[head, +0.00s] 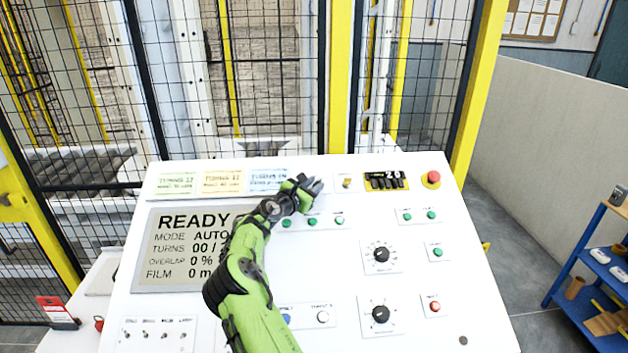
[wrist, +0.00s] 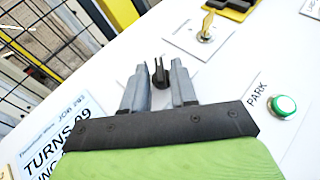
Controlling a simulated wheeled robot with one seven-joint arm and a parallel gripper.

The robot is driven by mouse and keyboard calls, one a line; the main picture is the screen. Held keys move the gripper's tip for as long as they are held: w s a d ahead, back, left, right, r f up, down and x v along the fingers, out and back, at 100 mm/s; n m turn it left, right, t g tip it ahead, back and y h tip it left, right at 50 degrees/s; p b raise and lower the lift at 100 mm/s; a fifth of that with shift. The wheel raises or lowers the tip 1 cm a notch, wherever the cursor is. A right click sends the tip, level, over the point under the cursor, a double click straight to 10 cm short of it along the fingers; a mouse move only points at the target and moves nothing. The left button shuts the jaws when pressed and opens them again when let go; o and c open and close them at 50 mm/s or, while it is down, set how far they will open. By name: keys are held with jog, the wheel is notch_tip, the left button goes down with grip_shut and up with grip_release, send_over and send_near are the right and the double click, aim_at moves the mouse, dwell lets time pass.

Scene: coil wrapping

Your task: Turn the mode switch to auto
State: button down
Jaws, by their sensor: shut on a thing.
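The mode switch is a small black knob (wrist: 159,72) on a white plate, seen between the fingers in the wrist view. My gripper (wrist: 159,88) is shut on it, with one grey finger on each side. In the head view my gripper (head: 314,186) is at the upper middle of the white control panel (head: 350,265) and hides the switch. The switch's position marks cannot be read. The display (head: 165,250) on the panel reads READY and MODE AUTO; my arm covers its right part.
Paper notes (head: 223,182) are to the left. Mesh fencing stands behind the panel.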

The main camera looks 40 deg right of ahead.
jog(key=shift+m+g+p, duration=0.3)
jog(key=shift+m+g, duration=0.1)
jog(key=shift+g, duration=0.1)
jog(key=c, duration=1.2)
grip_release()
jog(key=shift+w, duration=0.1)
jog(key=s+a+r+b, duration=0.1)
jog(key=s+a+b, duration=0.1)
jog(key=a, duration=1.3)
jog(key=shift+s+a+r, duration=0.2)
jog(key=shift+a+r, duration=0.05)
jog(key=shift+r, duration=0.1)
